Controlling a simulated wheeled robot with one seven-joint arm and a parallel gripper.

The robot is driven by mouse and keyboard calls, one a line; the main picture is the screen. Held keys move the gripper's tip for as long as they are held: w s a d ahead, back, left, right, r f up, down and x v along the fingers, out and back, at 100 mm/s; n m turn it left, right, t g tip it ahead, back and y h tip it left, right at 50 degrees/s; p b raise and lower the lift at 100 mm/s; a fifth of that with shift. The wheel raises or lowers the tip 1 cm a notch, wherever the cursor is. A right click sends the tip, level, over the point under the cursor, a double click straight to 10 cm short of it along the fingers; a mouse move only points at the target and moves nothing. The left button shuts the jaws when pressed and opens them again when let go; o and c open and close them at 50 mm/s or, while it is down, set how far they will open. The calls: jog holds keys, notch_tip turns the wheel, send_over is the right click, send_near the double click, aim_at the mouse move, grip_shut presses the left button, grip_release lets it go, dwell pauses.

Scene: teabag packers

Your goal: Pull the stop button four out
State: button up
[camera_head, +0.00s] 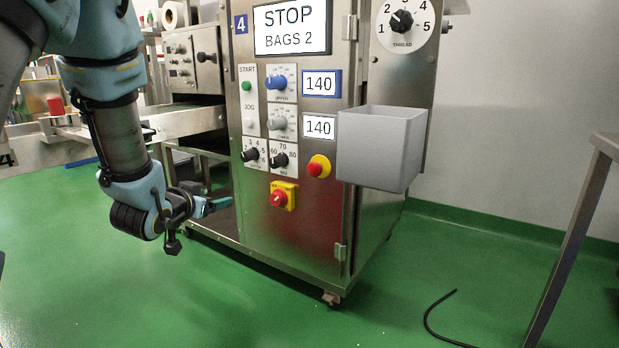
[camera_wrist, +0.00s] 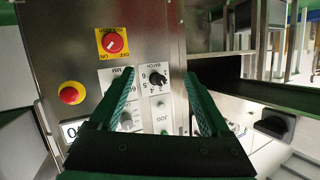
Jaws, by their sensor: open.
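The stop button (camera_head: 319,166) is a red mushroom head on a yellow collar, low on the right of the steel front panel of machine 4. It also shows at the left in the wrist view (camera_wrist: 71,93). My gripper (camera_head: 222,204) is left of the panel in the head view, apart from the button. In the wrist view my gripper (camera_wrist: 160,84) is open, its two green fingers spread with nothing held between them. The panel shows between and beyond the fingers. Whether the button is pressed in or out cannot be told.
A red rotary switch on a yellow plate (camera_head: 283,196) sits below left of the button. A grey bin (camera_head: 380,148) juts out just right of it. Dials and the sign "STOP BAGS 2" (camera_head: 291,27) are above. Green floor in front is mostly clear; a black cable (camera_head: 433,318) lies right.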

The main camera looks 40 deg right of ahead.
aim_at(313, 171)
jog(key=s+d+r+m+g+h, duration=0.3)
jog(key=s+d+m+g+h, duration=0.25)
jog(key=s+d, duration=0.65)
jog(key=shift+t+h, duration=0.45)
jog(key=b+x, duration=0.3)
jog(key=x, duration=0.8)
jog(key=shift+r, duration=0.15)
grip_shut()
